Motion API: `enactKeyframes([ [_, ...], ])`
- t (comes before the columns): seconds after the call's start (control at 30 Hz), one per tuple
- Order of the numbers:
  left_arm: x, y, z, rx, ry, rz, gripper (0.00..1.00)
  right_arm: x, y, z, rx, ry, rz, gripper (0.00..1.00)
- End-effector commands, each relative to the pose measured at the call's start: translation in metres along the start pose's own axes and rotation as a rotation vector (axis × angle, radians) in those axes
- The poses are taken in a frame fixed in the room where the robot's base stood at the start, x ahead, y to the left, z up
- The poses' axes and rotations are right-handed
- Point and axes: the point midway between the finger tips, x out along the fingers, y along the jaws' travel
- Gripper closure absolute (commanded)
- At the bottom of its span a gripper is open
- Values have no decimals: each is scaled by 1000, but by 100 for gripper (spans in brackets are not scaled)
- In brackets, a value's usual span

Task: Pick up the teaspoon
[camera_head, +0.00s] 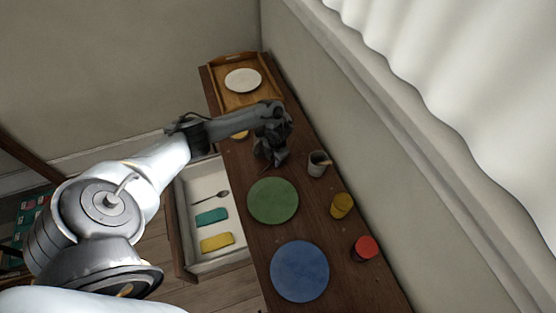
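A small dark spoon (212,196), which looks like the teaspoon, lies in the open white drawer (187,222), its bowl toward the right. My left arm reaches in from the left, and my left gripper (270,163) points down over the wooden table (325,232), just behind the green disc. It is to the right of the drawer and away from the spoon. The fingers are dark and small, and whether they are open or shut cannot be told. My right gripper is not in view.
A teal block (211,217) and a yellow block (217,242) share the drawer. On the table are a green disc (273,201), blue disc (299,271), grey mug (317,164) with something thin inside, yellow cup (341,206), red-topped jar (364,249) and wooden tray (225,101) with white plate (243,80).

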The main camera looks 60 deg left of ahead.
Motion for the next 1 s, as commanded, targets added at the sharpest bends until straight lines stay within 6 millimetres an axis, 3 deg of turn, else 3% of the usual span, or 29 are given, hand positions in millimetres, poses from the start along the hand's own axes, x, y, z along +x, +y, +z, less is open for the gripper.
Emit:
enactKeyframes([
  [0.17,0,0,0,0,-1,0,68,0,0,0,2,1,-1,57],
  [0.4,0,0,0,0,-1,0,100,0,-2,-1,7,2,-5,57],
  [1.0,-9,1,1,-1,-3,0,100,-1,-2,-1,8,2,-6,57],
])
